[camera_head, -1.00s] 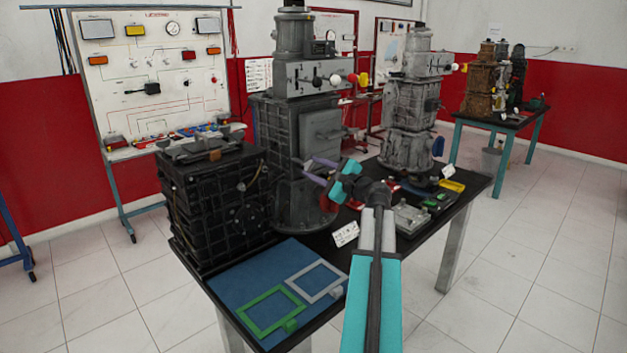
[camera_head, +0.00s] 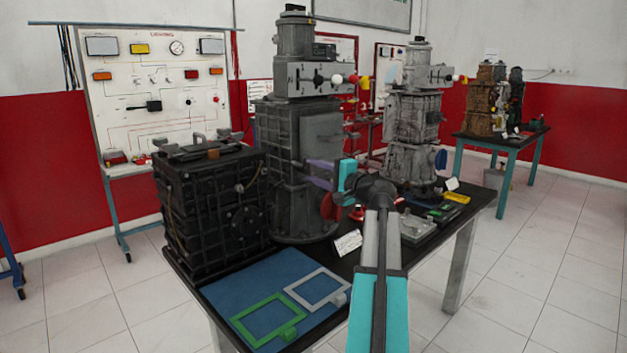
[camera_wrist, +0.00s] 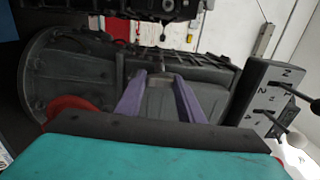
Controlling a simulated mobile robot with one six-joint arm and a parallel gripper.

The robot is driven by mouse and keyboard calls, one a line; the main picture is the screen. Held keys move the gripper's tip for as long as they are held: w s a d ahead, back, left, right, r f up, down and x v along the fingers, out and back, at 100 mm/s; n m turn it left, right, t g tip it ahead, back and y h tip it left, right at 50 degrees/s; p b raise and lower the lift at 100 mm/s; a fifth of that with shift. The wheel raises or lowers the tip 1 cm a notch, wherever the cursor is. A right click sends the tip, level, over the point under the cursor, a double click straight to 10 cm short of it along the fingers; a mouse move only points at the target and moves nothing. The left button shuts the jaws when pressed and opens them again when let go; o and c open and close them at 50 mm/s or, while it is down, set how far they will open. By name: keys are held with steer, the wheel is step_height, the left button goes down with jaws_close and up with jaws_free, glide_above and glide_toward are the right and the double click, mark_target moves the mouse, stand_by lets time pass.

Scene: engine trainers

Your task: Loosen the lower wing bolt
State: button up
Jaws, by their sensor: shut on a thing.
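My gripper (camera_head: 309,174) has purple fingers and reaches the lower part of the tall dark grey gearbox (camera_head: 288,140) in the head view. In the wrist view my gripper (camera_wrist: 160,82) has its fingertips on either side of a small grey bolt head, the lower wing bolt (camera_wrist: 157,77), on the gearbox side. The fingers are shut on it. Its wings are mostly hidden between the fingertips. In the head view the bolt cannot be made out behind the fingers.
A black gearbox block (camera_head: 210,205) stands left of my gripper. A blue mat (camera_head: 235,290) with a green frame (camera_head: 262,322) and a grey frame (camera_head: 318,288) lies in front. A lever plate (camera_wrist: 268,95) is at the right in the wrist view. Open floor lies right of the table.

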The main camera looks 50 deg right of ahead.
steer(key=shift+w+r, duration=0.1)
steer(key=shift+r, duration=0.05)
stand_by(0.3)
steer(key=o, duration=1)
steer(key=shift+o, duration=0.3)
steer(key=s+a, duration=0.1)
steer(key=s, duration=1.3)
steer(key=shift+w, duration=0.1)
